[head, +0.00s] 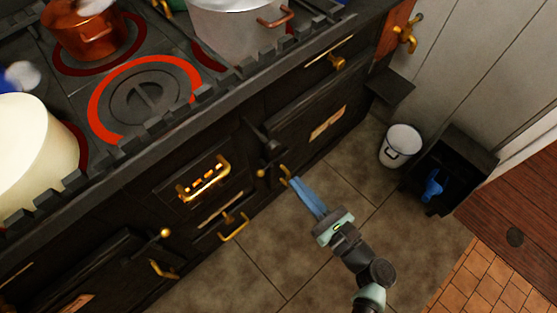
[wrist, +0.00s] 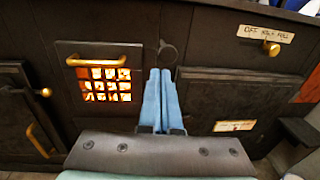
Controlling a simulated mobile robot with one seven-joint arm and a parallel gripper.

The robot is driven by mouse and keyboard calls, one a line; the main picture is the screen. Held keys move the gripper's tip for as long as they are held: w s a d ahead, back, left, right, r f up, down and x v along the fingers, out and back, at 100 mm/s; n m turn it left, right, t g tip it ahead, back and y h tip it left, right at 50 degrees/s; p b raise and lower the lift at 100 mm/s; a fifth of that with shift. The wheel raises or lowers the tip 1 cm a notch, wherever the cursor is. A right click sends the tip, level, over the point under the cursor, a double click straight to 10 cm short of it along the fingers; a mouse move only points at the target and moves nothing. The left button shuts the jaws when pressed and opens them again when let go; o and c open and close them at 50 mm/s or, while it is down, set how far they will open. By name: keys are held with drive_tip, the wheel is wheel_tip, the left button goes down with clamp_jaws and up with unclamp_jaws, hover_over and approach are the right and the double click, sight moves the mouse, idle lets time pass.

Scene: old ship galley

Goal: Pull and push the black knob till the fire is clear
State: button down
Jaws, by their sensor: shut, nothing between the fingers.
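The black knob (wrist: 168,52) is a dark round piece on the stove front, just beyond my fingertips in the wrist view. In the head view a dark knob (head: 268,132) sticks out right of the fire grate. My gripper (head: 296,182) has blue fingers, pressed together and empty, pointing at the stove front. In the wrist view my gripper (wrist: 160,72) partly covers the area below the knob; whether it touches the knob I cannot tell. The fire glows orange behind a barred grate (wrist: 104,88) with a brass handle, also seen in the head view (head: 203,180).
The black stove (head: 110,215) has brass handles and oven doors. Its top has a red-glowing ring (head: 98,95), a copper pot (head: 85,32), a steel pot (head: 235,28) and a cream pot (head: 35,145). A white bucket (head: 400,146) and a black bin (head: 452,170) stand right. Tiled floor is clear.

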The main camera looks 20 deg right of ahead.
sight(271, 154)
drive_tip(key=x, duration=0.8)
drive_tip(key=b+x, duration=0.2)
drive_tip(key=x, duration=0.5)
drive_tip(key=shift+a+r, duration=0.3)
drive_tip(key=shift+a, duration=0.15)
